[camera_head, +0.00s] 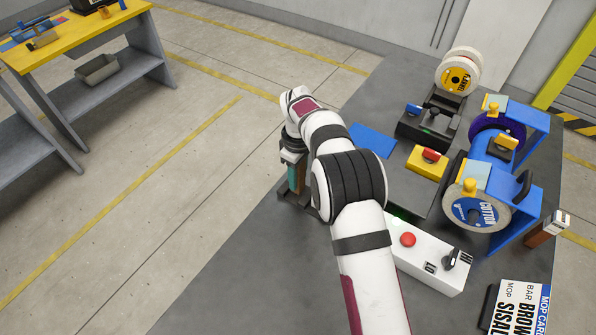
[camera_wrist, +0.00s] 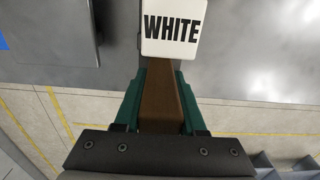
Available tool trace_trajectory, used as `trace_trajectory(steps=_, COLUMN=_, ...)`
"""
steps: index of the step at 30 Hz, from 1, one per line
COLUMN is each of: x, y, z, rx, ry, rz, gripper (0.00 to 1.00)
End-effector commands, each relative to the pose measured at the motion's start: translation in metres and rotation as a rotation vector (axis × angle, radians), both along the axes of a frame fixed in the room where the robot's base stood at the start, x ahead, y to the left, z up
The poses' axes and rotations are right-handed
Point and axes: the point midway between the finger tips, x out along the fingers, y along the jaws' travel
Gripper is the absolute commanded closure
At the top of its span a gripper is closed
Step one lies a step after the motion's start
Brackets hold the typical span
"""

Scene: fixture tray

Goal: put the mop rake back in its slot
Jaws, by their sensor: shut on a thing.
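My gripper (camera_head: 294,176), with green fingers, is low near the table's left edge in the head view. In the wrist view, my gripper (camera_wrist: 160,76) is shut on a brown bar (camera_wrist: 158,100). The bar has a white end block (camera_wrist: 173,28) marked WHITE. The brown bar also shows beneath the gripper in the head view (camera_head: 301,180), beside or over a dark base. I cannot tell if it touches that base. No mop rake or its slot can be picked out for certain; my arm hides part of the table.
Right of my arm are a yellow block (camera_head: 427,162) with a red top, a blue machine (camera_head: 492,150) with wheels, and a white control box (camera_head: 432,262). A card (camera_head: 518,308) lies in front. The table's front left is clear.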

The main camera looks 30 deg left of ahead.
Motion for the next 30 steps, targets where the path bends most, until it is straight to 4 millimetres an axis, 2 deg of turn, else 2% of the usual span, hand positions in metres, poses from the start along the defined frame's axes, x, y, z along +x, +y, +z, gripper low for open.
trace_trajectory(steps=25, x=0.0, y=0.0, z=-0.013, rx=0.0, ry=0.001, rz=-0.001, gripper=1.0)
trace_trajectory(steps=26, x=0.0, y=0.0, z=-0.013, rx=0.0, ry=0.0, rz=-0.001, gripper=0.57)
trace_trajectory(steps=30, x=0.0, y=0.0, z=-0.013, rx=0.0, ry=0.0, rz=0.0, gripper=0.32)
